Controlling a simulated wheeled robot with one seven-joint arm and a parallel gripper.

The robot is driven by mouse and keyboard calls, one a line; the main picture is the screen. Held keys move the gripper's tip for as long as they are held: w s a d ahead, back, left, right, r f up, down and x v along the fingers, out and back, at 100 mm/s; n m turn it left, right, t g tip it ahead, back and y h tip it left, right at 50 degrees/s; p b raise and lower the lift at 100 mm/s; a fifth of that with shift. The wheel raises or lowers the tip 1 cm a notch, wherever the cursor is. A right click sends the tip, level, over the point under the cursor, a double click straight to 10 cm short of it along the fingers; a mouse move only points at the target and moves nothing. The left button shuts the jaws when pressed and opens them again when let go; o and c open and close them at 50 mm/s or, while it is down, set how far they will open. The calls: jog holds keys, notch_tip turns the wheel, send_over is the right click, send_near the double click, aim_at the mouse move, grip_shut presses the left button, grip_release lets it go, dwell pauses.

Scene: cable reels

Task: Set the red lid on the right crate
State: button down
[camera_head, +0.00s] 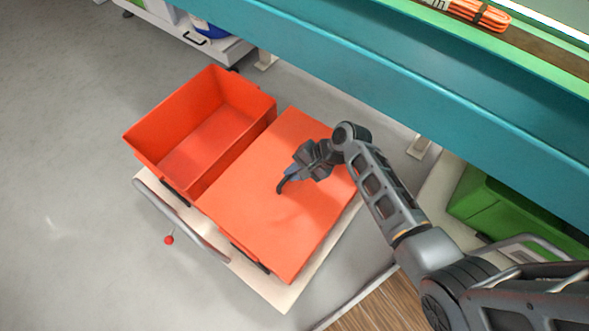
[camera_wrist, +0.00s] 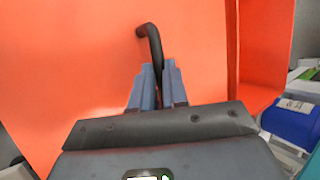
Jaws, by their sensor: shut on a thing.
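The red lid (camera_head: 255,185) is a flat panel lying over the right crate on the cart. It hides that crate almost wholly, and I cannot tell whether it rests on the rim or hovers just above it. My gripper (camera_head: 292,176) is over the middle of the lid, shut on its dark curved handle (camera_head: 281,187). In the wrist view the handle (camera_wrist: 151,40) rises between the fingers of my gripper (camera_wrist: 159,74), with the red lid (camera_wrist: 80,60) filling the space behind.
An open, empty red crate (camera_head: 160,150) stands to the left, close beside the lid. Both are on a pale cart (camera_head: 285,298) with a grey push bar (camera_head: 185,220). A teal shelf beam (camera_head: 400,80) runs above and behind. A green crate (camera_head: 500,208) is at right.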

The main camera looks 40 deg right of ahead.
jog(key=shift+f, duration=0.15)
jog(key=c, duration=1.1)
grip_release()
jog(key=shift+o, duration=0.2)
jog(key=p+v, duration=0.2)
jog(key=v, duration=0.5)
jog(key=shift+d+r, duration=0.2)
jog(key=shift+r, duration=0.1)
jog(key=shift+s, duration=0.2)
